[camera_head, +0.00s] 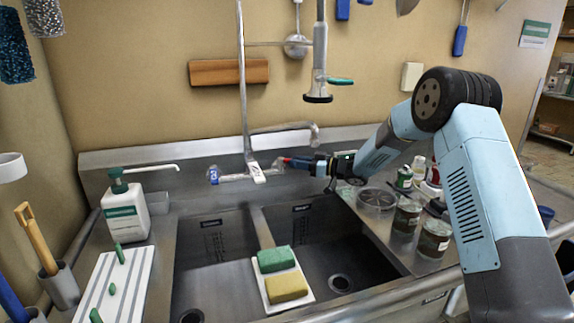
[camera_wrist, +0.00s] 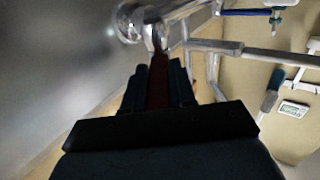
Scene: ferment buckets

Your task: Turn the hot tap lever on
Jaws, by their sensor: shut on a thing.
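The hot tap lever (camera_head: 286,160) shows as a small red tip at the right end of the chrome mixer tap (camera_head: 258,174). In the wrist view the lever is a dark red bar (camera_wrist: 158,72) running between my fingers up to the chrome tap body (camera_wrist: 172,14). My gripper (camera_head: 297,162) reaches in from the right and is shut on the lever, with a finger on either side in the wrist view (camera_wrist: 159,88). The fingers hide part of the lever. The blue cold tap end (camera_head: 213,175) is at the left of the mixer.
Below is a double sink with a divider (camera_head: 262,228), bearing green and yellow sponges (camera_head: 276,260) (camera_head: 286,287). A soap bottle (camera_head: 127,212) stands left. Jars (camera_head: 406,217) and a round dish (camera_head: 376,200) sit close under my arm. The spray hose (camera_head: 319,60) hangs above.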

